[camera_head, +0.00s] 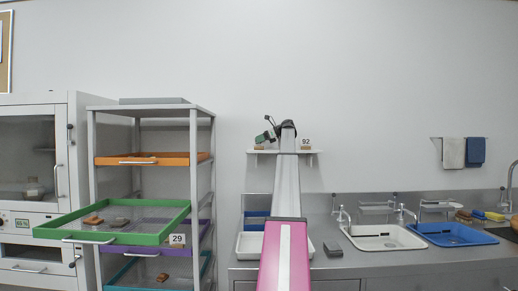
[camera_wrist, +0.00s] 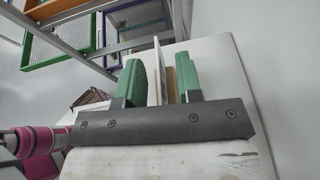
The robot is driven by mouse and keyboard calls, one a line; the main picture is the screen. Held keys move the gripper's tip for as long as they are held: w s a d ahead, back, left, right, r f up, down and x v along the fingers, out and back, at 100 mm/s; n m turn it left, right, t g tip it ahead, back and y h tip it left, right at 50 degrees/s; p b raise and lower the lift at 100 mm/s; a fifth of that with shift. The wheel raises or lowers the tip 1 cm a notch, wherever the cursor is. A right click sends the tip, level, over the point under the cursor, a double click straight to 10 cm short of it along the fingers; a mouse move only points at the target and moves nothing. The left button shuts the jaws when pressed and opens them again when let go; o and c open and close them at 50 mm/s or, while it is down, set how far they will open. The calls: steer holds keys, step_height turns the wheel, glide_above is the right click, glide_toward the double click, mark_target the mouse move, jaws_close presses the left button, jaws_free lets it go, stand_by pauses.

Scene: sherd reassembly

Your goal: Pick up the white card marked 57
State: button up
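My gripper (camera_head: 268,134), with green fingers, is at the left end of the small white wall shelf (camera_head: 285,152) in the head view. In the wrist view my gripper (camera_wrist: 161,80) is open, and a thin white card (camera_wrist: 157,66) stands edge-on between its two green fingers. Gaps show on both sides, so the fingers are apart from it. A tan block (camera_wrist: 171,86) is beside the card, also between the fingers. The card's face is turned away, so I cannot read its number. No card marked 57 is legible in either view.
A card marked 92 (camera_head: 306,142) stands on the shelf's right end. A card marked 29 (camera_head: 177,239) is at the green tray (camera_head: 160,237) on the rack at left. Sinks and a grey counter (camera_head: 420,257) lie below right.

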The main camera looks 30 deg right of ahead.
steer(key=shift+w+a+f, duration=0.15)
jaws_close()
